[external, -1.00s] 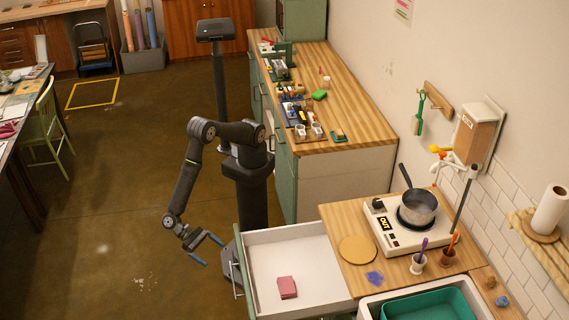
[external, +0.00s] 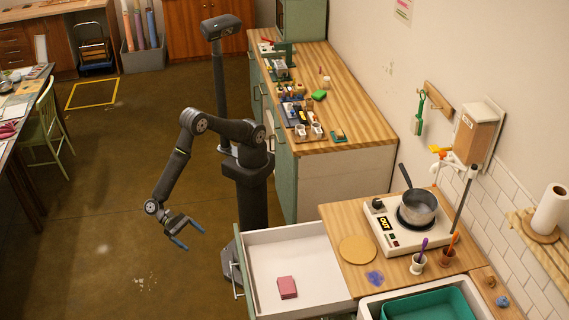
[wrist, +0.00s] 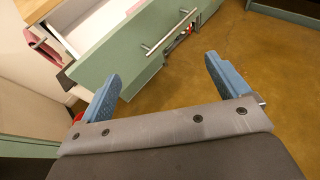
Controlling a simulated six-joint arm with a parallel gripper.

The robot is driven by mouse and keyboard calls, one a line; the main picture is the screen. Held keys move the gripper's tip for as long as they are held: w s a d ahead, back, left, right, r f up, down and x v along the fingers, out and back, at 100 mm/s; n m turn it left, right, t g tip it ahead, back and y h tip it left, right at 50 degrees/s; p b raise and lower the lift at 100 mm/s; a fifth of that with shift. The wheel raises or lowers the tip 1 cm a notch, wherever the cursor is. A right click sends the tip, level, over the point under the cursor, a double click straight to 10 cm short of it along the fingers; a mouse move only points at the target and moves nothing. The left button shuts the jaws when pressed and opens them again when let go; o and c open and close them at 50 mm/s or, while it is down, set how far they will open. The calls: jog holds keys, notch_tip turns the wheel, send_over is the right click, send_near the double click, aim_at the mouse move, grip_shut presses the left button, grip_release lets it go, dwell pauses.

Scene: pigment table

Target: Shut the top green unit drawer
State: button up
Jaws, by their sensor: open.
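The top green unit drawer (external: 287,245) stands pulled out, its white inside in view. A folded pink cloth (external: 287,287) lies in it. In the wrist view its green front (wrist: 135,50) carries a silver bar handle (wrist: 170,31). My gripper (external: 188,236) is open and empty, to the left of the drawer front and apart from it. In the wrist view my gripper's blue fingers (wrist: 165,85) are spread wide, with floor and part of the drawer front beyond them. The pink cloth (wrist: 38,47) also shows at the upper left there.
The wooden worktop (external: 335,225) beside the drawer holds a hot plate (external: 410,235) with a pot (external: 417,208). A teal basin (external: 430,305) is at the front right. The floor (external: 110,220) left of my arm is clear.

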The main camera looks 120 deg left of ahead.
jog(key=c, duration=1.1)
jog(key=shift+w+a, duration=0.1)
jog(key=shift+w, duration=0.05)
jog(key=c, duration=0.3)
jog(key=shift+w+a+f+n+g+y, duration=0.25)
jog(key=shift+w+a+n+g+y, duration=0.55)
jog(key=shift+w+a+n+g, duration=0.3)
grip_shut()
jog(key=w+a+f+n+g, duration=0.6)
jog(key=a+f+g, duration=0.2)
jog(key=a, duration=0.3)
jog(key=shift+w+f+y, duration=0.3)
jog(key=shift+f+y, duration=0.1)
jog(key=shift+f, duration=0.2)
